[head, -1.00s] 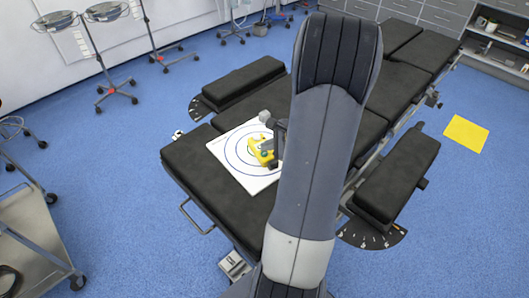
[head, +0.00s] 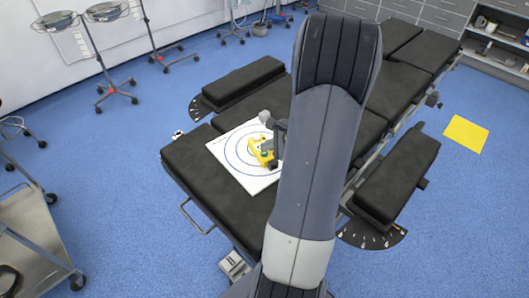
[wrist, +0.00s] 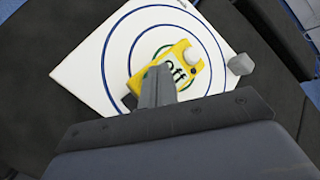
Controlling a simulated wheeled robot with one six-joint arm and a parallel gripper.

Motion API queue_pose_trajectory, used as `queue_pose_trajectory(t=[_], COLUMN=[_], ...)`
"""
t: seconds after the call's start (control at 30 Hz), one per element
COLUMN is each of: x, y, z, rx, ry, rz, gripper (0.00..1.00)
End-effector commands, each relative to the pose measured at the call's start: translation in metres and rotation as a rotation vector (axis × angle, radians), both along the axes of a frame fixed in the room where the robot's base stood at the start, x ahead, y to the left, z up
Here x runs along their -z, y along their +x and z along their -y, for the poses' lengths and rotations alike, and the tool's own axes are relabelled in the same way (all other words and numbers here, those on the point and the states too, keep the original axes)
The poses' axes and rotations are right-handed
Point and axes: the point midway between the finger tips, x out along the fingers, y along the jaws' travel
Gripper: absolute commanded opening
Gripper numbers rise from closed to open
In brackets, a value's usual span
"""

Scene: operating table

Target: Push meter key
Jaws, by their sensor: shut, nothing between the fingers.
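The yellow meter (head: 260,153) lies on a white board with blue rings (head: 229,151), and my arm hides part of it in the head view. In the wrist view the meter (wrist: 188,66) shows a white knob (wrist: 192,56) and dark "off" lettering. My gripper (wrist: 158,70) is shut and empty, with its fingertips over the middle of the meter beside the lettering. I cannot tell whether the fingertips touch the meter. In the head view my gripper (head: 277,132) is partly hidden behind my arm.
The board lies on the black operating table (head: 205,175). A small grey block (wrist: 240,64) sits at the board's edge. A padded side rest (head: 398,175) stands at the right, a metal cart (head: 35,225) at the left.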

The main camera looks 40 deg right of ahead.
Motion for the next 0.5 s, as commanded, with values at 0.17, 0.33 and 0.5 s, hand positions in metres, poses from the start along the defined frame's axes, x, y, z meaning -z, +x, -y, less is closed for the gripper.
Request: queue_pose_trajectory(t=[0.17,0.33,0.5], x=[0.0000,0.0009,0.0066], y=[0.0000,-0.0001,0.0000], z=[0.0000,0.0000,0.0001], rx=[0.000,0.000,0.000], ry=[0.000,0.000,0.000], rz=[0.000,0.000,0.000], gripper=[0.00,0.00,0.00])
